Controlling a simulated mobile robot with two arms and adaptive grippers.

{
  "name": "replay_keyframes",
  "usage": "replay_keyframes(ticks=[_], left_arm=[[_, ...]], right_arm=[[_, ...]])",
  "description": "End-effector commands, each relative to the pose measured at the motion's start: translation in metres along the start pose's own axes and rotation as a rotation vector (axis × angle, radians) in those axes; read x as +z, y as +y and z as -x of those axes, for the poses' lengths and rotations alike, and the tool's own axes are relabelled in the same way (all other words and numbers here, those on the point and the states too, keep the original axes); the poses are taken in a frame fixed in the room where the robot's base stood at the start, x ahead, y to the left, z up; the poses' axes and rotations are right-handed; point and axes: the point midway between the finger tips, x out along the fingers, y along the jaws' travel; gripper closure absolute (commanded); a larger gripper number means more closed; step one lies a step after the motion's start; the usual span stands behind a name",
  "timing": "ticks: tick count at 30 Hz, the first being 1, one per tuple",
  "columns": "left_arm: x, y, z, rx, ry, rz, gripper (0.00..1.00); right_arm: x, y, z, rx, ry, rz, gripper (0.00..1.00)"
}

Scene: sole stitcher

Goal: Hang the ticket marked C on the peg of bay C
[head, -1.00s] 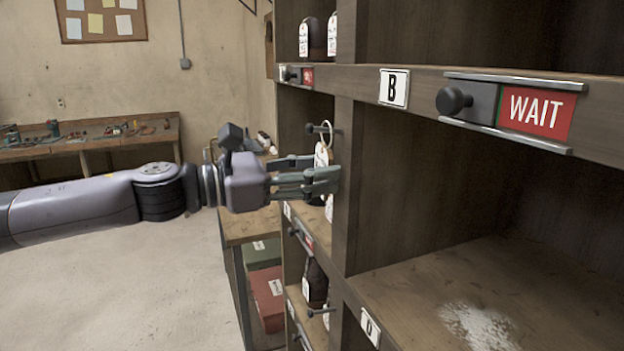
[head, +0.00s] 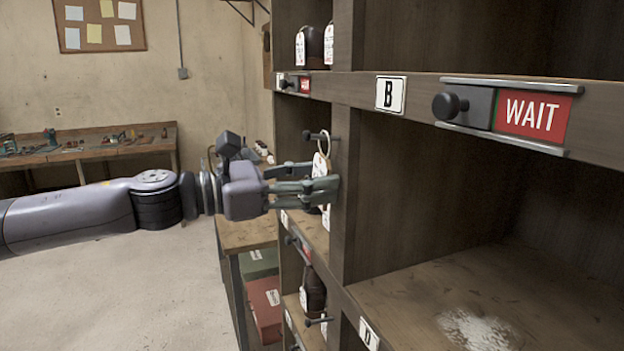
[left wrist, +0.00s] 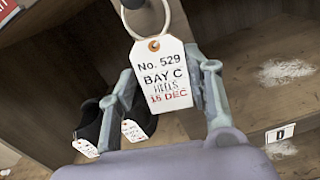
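In the left wrist view, the peg's end (left wrist: 132,4) shows within the ring, cut by the top edge. My left gripper (head: 332,188) is at the ticket. In the left wrist view its fingers (left wrist: 166,85) stand apart on either side of the ticket. My right gripper is not in view.
The upright post (head: 345,200) stands close by the left fingertips. A bottle-shaped dark item (head: 313,288) and another peg (head: 318,321) are in the bay below. A red WAIT slider (head: 532,113) is on the rail at right. The B bay is empty.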

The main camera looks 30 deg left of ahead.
Motion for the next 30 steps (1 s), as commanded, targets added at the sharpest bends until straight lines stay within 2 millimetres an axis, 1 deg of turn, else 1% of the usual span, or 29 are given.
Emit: replay_keyframes(ticks=[1, 6, 19, 30], left_arm=[[0.0, 0.0, 0.0, 0.0, 0.0, 0.0, 0.49], [0.0, 0.0, 0.0, 0.0, 0.0, 0.0, 0.38], [0.001, 0.0, 0.003, 0.001, -0.001, -0.001, 0.38], [0.002, 0.001, 0.02, 0.002, -0.003, -0.006, 0.38]], right_arm=[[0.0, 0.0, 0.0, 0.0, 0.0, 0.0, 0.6], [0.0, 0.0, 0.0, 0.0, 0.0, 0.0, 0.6], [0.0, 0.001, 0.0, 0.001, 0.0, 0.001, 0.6], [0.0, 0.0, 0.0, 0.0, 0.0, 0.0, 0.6]])
